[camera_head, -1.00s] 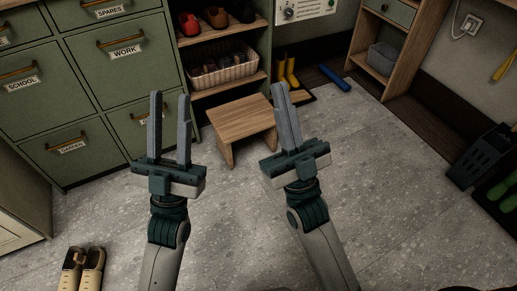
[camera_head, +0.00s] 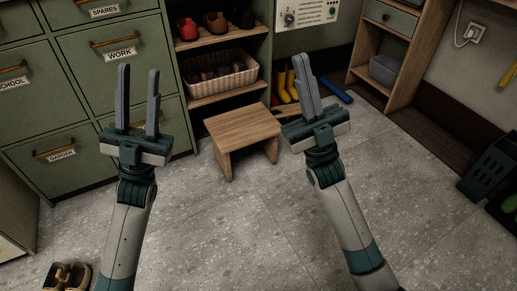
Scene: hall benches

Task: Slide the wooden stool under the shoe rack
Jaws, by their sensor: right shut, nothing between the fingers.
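The wooden stool (camera_head: 243,130) stands upright on the tiled floor in front of the shoe rack (camera_head: 228,97). The rack has shelves with shoes and a basket, and the stool's back edge overlaps its lowest part in the picture. My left gripper (camera_head: 138,85) is open and empty, left of the stool and in front of the green drawers. My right gripper (camera_head: 304,72) is shut and empty, just right of the stool in the picture. I cannot tell whether it touches the stool. The space behind the stool is partly hidden.
Green labelled drawers (camera_head: 116,50) stand left of the rack. Yellow boots (camera_head: 285,83) and a blue object (camera_head: 336,91) are on the floor to the right. A dark crate (camera_head: 488,167) is at far right. The floor (camera_head: 228,225) in front is clear.

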